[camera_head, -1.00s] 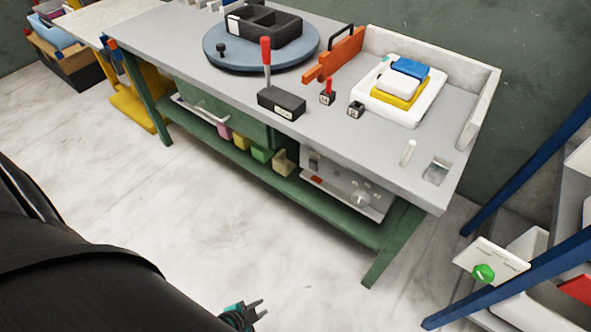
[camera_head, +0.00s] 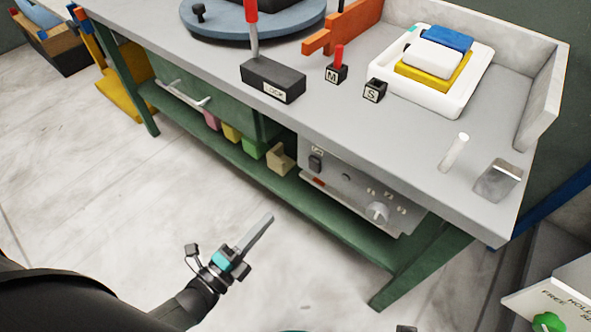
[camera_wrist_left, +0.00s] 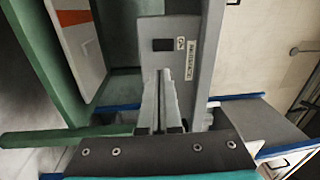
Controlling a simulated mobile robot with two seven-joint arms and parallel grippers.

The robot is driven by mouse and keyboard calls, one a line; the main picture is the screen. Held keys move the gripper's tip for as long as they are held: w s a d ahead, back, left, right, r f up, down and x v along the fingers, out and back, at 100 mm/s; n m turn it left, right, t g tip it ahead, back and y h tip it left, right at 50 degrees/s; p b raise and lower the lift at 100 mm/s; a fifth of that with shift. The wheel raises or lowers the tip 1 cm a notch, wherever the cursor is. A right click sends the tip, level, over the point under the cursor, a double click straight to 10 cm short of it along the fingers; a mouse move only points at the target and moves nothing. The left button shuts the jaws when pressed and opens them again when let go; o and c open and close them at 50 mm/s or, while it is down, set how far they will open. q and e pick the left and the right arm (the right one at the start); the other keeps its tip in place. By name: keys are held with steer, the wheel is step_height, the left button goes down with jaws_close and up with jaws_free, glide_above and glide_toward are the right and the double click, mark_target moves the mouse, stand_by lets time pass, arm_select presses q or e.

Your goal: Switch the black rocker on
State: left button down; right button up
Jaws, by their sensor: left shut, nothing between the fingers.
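The black rocker (camera_head: 316,163) is a small dark switch at the left end of a grey control panel (camera_head: 345,192) under the bench top. A dark rectangle that looks like the rocker (camera_wrist_left: 162,44) shows in the left wrist view, just beyond the fingertips. My left gripper (camera_head: 268,219) is shut and empty, over the floor in front of the bench, apart from the panel in the head view. Its closed fingers (camera_wrist_left: 166,75) point toward the panel in the wrist view. Which side of the rocker is pressed in is too small to tell. My right gripper is not clearly in view.
A round knob (camera_head: 377,212) sits on the panel right of the rocker. The grey bench top (camera_head: 420,165) overhangs it, and a green lower shelf (camera_head: 330,222) runs beneath. Coloured blocks (camera_head: 252,150) stand left of the panel. The floor in front is clear.

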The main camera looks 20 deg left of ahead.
arm_select(q)
steer(key=shift+w+a+r+m+t, duration=0.1)
steer(key=shift+w+r+m+t, duration=0.2)
steer(key=shift+r, duration=0.15)
arm_select(e)
steer(key=shift+w+a, duration=0.15)
steer(key=shift+w, duration=0.45)
arm_select(q)
steer(key=b, duration=0.4)
glide_toward(312, 164)
steer(key=x, duration=0.5)
steer(key=shift+w, duration=0.25)
steer(key=shift+w+d+r, duration=0.15)
steer(key=shift+w+d, duration=0.05)
steer(key=shift+w, duration=0.45)
arm_select(e)
step_height(312, 164, up, 7)
steer(key=w+t, duration=0.1)
steer(key=w, duration=0.2)
steer(key=shift+a, duration=0.25)
steer(key=shift+f, duration=0.1)
